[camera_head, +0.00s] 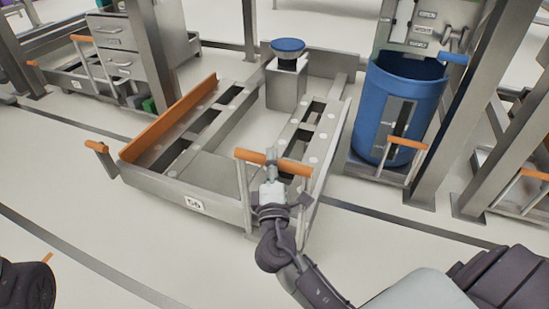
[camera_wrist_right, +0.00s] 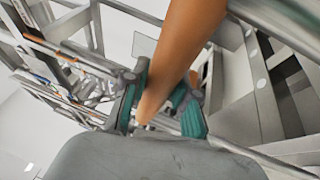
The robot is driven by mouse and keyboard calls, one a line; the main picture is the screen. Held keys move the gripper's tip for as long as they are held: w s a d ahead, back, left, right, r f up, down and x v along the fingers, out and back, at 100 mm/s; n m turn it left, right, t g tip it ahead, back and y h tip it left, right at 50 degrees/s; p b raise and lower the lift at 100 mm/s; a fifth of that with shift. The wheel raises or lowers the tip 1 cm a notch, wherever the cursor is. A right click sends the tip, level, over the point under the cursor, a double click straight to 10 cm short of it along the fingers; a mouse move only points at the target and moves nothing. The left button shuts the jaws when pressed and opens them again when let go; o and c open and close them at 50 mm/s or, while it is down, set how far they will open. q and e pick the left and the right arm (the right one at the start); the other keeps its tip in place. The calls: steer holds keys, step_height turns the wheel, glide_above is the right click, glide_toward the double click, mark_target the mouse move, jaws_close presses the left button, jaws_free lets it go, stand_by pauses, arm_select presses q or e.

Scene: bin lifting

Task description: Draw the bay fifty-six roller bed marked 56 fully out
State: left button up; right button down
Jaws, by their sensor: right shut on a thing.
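The grey roller bed (camera_head: 150,183) with the "56" plate (camera_head: 195,205) stands out from its bay in the middle of the head view. An orange handle (camera_head: 290,164) tops the upright post at its front right. My right gripper (camera_head: 271,165) is shut on this handle. In the right wrist view the orange handle (camera_wrist_right: 180,50) runs between the teal-padded fingers of the gripper (camera_wrist_right: 163,108). A second orange handle (camera_head: 97,146) sits at the bed's left front corner. A dark part of my left arm shows at the lower left; its fingers cannot be made out.
A blue drum (camera_head: 400,100) stands on another bed to the right, beside a grey post (camera_head: 490,100). A grey drawer cabinet (camera_head: 118,62) is at the back left. A pedestal with a blue top (camera_head: 288,46) stands behind the bed. The floor in front (camera_head: 120,225) is clear.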

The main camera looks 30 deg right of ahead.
steer(key=c, duration=0.9)
jaws_free()
steer(key=v, duration=1.2)
steer(key=shift+f, duration=0.1)
